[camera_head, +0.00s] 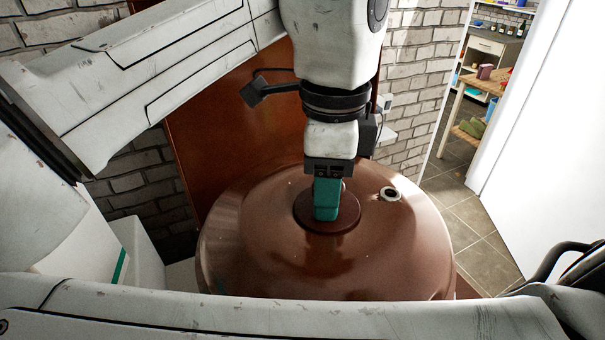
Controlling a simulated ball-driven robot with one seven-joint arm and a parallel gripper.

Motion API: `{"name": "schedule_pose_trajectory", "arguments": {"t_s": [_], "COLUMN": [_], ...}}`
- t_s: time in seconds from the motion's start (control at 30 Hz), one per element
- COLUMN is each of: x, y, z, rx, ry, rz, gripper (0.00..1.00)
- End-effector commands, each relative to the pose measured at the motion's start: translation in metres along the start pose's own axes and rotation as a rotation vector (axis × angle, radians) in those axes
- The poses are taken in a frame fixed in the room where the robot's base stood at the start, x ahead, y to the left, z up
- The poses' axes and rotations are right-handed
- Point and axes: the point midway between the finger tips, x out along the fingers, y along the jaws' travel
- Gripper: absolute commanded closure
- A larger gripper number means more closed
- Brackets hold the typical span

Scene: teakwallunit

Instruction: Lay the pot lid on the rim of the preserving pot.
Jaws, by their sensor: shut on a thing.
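The pot lid (265,245) is a large, glossy brown dome with a darker round disc at its centre and a small pale-rimmed vent on its right side. My gripper (326,205) points down at the centre of the lid, its teal fingers shut on the lid's grip, which they mostly hide. The lid looks roughly level. The preserving pot cannot be made out; the lid and my own arm in front cover what lies below. Whether the lid touches a rim or hangs above it cannot be told.
A reddish-brown upright panel (220,140) stands close behind the lid, against a grey brick wall (135,185). A white door or panel (550,150) is at the right. Between them, a tiled floor (470,215) leads to a wooden table (480,85) in the background.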

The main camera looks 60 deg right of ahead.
Motion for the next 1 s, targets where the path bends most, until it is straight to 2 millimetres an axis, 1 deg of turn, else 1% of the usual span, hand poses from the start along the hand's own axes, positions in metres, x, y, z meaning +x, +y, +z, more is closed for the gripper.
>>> {"name": "schedule_pose_trajectory", "arguments": {"t_s": [0.6,0.63,0.9,1.0], "x": [0.0101,0.0094,0.0095,0.0096], "y": [0.0000,0.0000,0.0000,0.0000], "z": [-0.0001,-0.0001,0.0000,0.0000], "rx": [0.000,0.000,0.000,0.000], "ry": [0.001,0.000,0.000,0.000], "rz": [0.000,0.000,0.000,0.000], "gripper": [1.00,0.54,0.28,0.27]}}
